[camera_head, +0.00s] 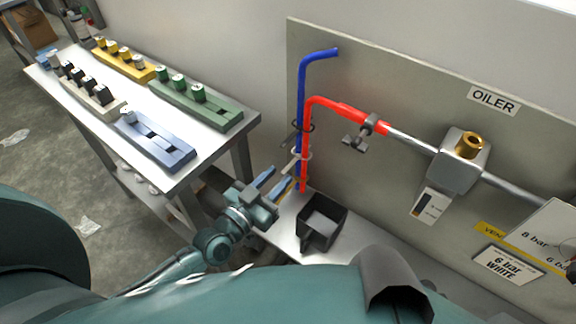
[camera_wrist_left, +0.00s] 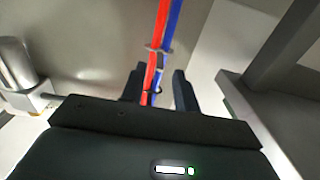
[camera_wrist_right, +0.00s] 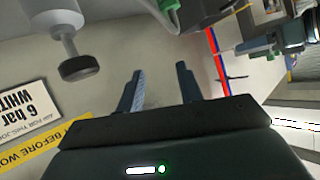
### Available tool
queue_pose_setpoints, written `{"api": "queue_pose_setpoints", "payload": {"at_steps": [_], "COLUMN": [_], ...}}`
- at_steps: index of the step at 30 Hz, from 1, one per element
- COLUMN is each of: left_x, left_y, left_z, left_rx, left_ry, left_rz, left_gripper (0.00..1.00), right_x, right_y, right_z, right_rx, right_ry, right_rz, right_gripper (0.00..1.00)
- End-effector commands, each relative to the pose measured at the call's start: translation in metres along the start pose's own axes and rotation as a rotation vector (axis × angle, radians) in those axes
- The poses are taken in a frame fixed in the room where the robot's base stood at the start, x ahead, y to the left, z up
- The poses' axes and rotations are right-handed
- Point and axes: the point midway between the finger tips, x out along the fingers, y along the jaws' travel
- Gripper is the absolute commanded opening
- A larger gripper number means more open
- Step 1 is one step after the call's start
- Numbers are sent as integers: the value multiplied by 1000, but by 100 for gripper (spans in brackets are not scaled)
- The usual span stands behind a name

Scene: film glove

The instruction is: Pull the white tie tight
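A red hose (camera_head: 304,115) and a blue hose (camera_head: 299,95) run down side by side in front of the panel. The white tie (camera_head: 301,155) loops around them low down, its tail sticking out left. A black tie (camera_head: 304,127) circles them above it. My left gripper (camera_head: 277,183) is just below and left of the white tie's tail, apart from it. My right gripper (camera_wrist_right: 161,88) is open and empty, away from the hoses.
A black bin (camera_head: 331,218) stands on the bench by the hoses. A side table (camera_head: 70,93) at left carries yellow, white, green and blue holders. A clamp (camera_head: 360,134), the oiler (camera_head: 460,160) and signs are on the panel. A dark knob (camera_wrist_right: 79,68) is near my right gripper.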

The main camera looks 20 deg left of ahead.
Motion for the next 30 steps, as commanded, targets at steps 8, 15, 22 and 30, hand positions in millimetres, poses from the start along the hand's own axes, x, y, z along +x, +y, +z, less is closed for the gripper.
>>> {"api": "queue_pose_setpoints", "payload": {"at_steps": [8, 15, 22, 30], "left_x": [42, 49, 49, 49], "left_y": [0, 0, 0, 0], "left_z": [0, 0, 0, 0], "left_rx": [1, 0, 1, 1], "left_ry": [1, 0, 0, 0], "left_rz": [0, 0, 0, 0], "left_gripper": [31, 31, 26, 4], "right_x": [-1, -1, -1, -1], "right_y": [0, 1, 1, 1], "right_z": [-1, -2, -2, -1], "right_rx": [-3, -4, -4, -4], "right_ry": [11, 15, 14, 13], "right_rz": [2, 2, 3, 3], "right_gripper": [36, 36, 36, 36]}}
